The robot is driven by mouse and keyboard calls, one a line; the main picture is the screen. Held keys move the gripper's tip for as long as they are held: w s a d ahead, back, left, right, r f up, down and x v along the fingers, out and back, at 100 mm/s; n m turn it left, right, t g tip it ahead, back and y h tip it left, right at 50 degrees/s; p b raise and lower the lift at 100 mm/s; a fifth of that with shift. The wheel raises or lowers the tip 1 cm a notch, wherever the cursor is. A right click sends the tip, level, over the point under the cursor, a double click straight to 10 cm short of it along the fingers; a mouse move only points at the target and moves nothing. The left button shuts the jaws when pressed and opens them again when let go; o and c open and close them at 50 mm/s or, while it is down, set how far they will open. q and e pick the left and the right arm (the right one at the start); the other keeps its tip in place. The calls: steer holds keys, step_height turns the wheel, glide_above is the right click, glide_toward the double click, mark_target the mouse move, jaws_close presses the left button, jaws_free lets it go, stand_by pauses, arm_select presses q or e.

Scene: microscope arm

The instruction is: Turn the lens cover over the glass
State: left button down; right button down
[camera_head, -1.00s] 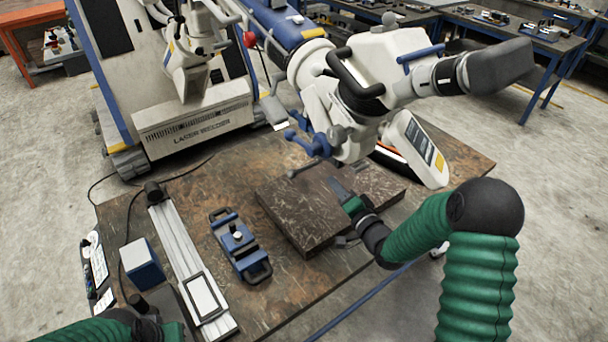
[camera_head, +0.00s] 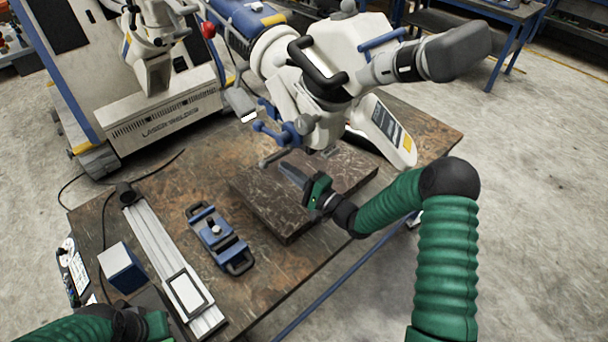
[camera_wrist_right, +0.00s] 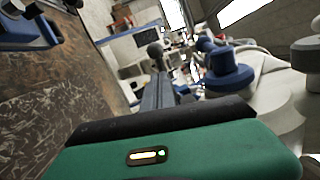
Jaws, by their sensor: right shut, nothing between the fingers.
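The white microscope head (camera_head: 335,45) with blue knobs (camera_head: 272,130) hangs over the table from its arm. A small grey lever with a ball end (camera_head: 264,163) sticks out below the knobs; a ball-ended piece (camera_wrist_right: 155,50) shows just past my fingers in the right wrist view. I cannot tell which part is the lens cover, and the glass is hidden. My right gripper (camera_head: 285,170) is shut and empty, its fingers close to the lever and above the dark slab; contact is unclear. Its fingers also show in the right wrist view (camera_wrist_right: 157,92). My left gripper (camera_head: 157,324) is partly cut off at the bottom left.
The dark stone slab (camera_head: 260,208) lies on the worn table (camera_head: 165,205). A blue clamp fixture (camera_head: 218,238), a metal rail (camera_head: 155,240) and a blue-white box (camera_head: 121,268) stand to the left. The laser welder (camera_head: 165,110) stands behind. Table between slab and clamp is clear.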

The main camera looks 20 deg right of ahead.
steer(key=shift+w+a+r, duration=0.15)
steer(key=shift+a, duration=0.45)
steer(key=shift+w+a+r, duration=0.1)
steer(key=shift+a+r, duration=0.05)
steer(key=shift+a, duration=0.4)
steer(key=shift+h, duration=0.3)
steer(key=w+a+m+t+h+b, duration=0.1)
steer(key=h, duration=0.1)
steer(key=w+a+m+h, duration=0.1)
steer(key=w+m+h, duration=0.1)
steer(key=shift+f+t+h+b, duration=0.15)
steer(key=shift+t+h+b, duration=0.15)
steer(key=shift+t+b, duration=0.1)
steer(key=shift+w+a+b, duration=0.15)
steer(key=shift+w+b, duration=0.35)
steer(key=shift+w, duration=0.1)
